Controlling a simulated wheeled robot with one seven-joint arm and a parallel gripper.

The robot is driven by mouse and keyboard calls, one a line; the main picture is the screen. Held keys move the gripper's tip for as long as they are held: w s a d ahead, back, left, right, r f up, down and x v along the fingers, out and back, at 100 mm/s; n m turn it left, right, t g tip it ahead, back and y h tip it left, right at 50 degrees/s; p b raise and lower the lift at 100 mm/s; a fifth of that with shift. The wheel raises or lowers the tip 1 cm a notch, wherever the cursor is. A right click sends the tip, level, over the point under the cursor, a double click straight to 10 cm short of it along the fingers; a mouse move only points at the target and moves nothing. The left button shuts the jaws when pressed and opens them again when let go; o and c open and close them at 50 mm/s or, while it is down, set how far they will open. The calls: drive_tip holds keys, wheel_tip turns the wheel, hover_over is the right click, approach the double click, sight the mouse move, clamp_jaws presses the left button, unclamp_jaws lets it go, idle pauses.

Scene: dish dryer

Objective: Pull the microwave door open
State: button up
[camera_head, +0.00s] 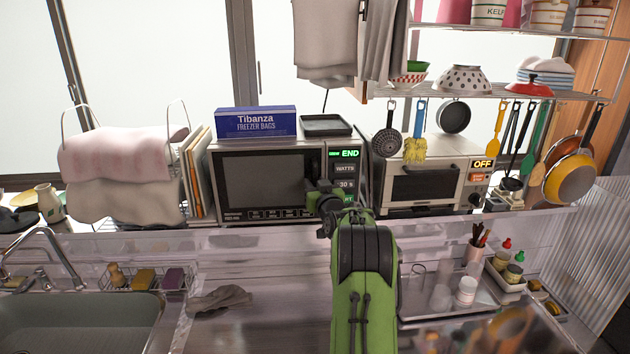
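The microwave (345,163) stands behind the counter, left of the middle of the view, with a lit green "END" display on its right-hand panel. Its dark-windowed door (264,180) looks closed. My green and black arm reaches up from the bottom of the view. My gripper (318,197) is in front of the right edge of the door, beside the control panel. The arm and gripper cover part of the panel and the door's lower right edge. I cannot make out the fingers, a handle, or whether they touch.
A blue freezer-bag box (256,122) and a dark tray (326,125) sit on top of the microwave. A toaster oven (425,187) stands close on its right. Boards (198,170) and a cloth-covered rack (122,170) stand left. A sink (80,322) lies front left.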

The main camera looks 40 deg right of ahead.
drive_tip(key=shift+w+d, duration=0.1)
drive_tip(key=shift+w, duration=0.1)
drive_tip(key=shift+c, duration=0.3)
clamp_jaws()
